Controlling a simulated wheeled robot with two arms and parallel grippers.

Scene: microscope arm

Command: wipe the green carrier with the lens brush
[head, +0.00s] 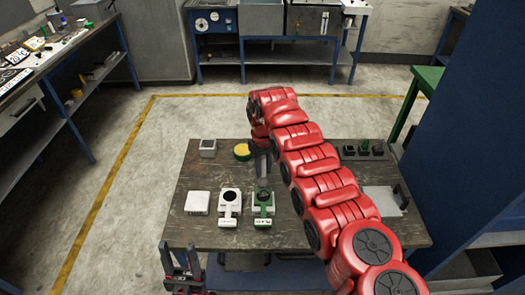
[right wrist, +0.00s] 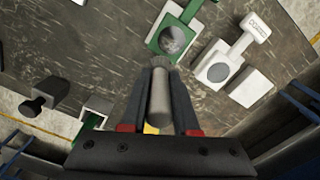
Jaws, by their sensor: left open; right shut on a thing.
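The green carrier (head: 263,207) lies on the table, with a round dark window and a labelled handle; its window end (right wrist: 158,45) shows at the top of the right wrist view. My right gripper (right wrist: 160,88) is shut on the lens brush (right wrist: 159,100), a grey cylinder with a bristle tip. The tip appears just short of the carrier's edge in the right wrist view; I cannot tell its height or whether it touches. In the head view my right gripper (head: 262,164) is behind the green carrier. My left gripper (head: 179,252) is open and empty at the table's front left.
A white carrier (head: 229,207) lies left of the green one, beside a white block (head: 197,203). A grey box (head: 208,148) and a yellow-green round thing (head: 242,152) are at the back. Small dark pieces (head: 363,150) and a pale plate (head: 383,201) are on the right.

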